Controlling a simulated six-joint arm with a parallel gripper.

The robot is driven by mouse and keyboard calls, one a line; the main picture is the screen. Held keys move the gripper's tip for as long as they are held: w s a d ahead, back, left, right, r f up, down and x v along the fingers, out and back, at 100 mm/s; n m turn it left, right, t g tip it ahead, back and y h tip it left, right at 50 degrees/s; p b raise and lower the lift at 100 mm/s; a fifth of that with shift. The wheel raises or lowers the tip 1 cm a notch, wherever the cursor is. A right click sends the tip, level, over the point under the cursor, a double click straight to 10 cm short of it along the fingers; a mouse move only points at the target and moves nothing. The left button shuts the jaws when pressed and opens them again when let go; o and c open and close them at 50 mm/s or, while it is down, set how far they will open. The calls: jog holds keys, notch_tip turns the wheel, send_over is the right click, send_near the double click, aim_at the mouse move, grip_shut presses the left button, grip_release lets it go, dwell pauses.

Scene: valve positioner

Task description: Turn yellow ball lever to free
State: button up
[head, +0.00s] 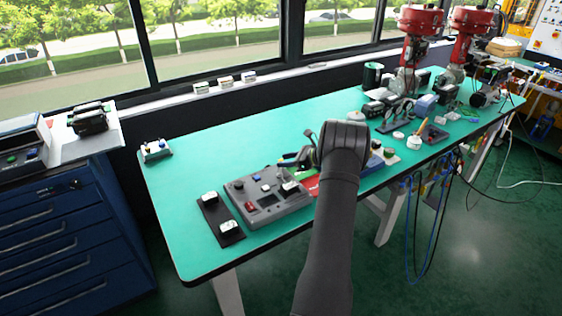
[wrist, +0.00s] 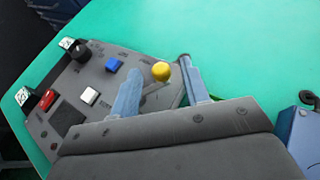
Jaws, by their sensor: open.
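The yellow ball (wrist: 161,71) of the lever shows in the wrist view between the two blue-grey fingers of my gripper (wrist: 160,65). My gripper is open, with a finger on either side of the ball. I cannot tell whether either finger touches it. The lever's shaft and its base are mostly hidden behind the gripper. The lever belongs to a grey control box (wrist: 99,63), which also carries a red switch (wrist: 47,99), a black knob (wrist: 67,117), a blue button (wrist: 114,64) and a white button (wrist: 89,95). In the head view, the box (head: 240,189) lies left of my arm, which hides the ball.
Two black-and-white switch units (head: 228,227) sit on a dark plate left of the box. A small button block (head: 156,150) stands at the bench's left end. Tools and red drill presses (head: 418,25) crowd the right. The green bench top (head: 215,145) behind the box is clear.

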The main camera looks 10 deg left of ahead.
aim_at(280, 160)
jog(key=shift+x, duration=1.3)
grip_shut()
jog(key=shift+a+g, duration=0.1)
jog(key=shift+g, duration=0.2)
jog(key=n+g, duration=0.1)
jog(key=a+n+g, duration=0.1)
jog(key=n+g, duration=0.1)
jog(key=shift+s+a, duration=0.1)
jog(key=shift+s, duration=0.05)
jog(key=shift+s+a+n+g+h, duration=0.1)
jog(key=shift+a+n+g+h, duration=0.15)
jog(key=shift+n+g, duration=0.55)
jog(key=shift+s+a+n+g+h, duration=0.15)
jog(key=shift+a+n+g, duration=0.05)
jog(key=shift+n+g, duration=0.6)
jog(key=shift+s+g, duration=0.1)
jog(key=shift+g, duration=0.3)
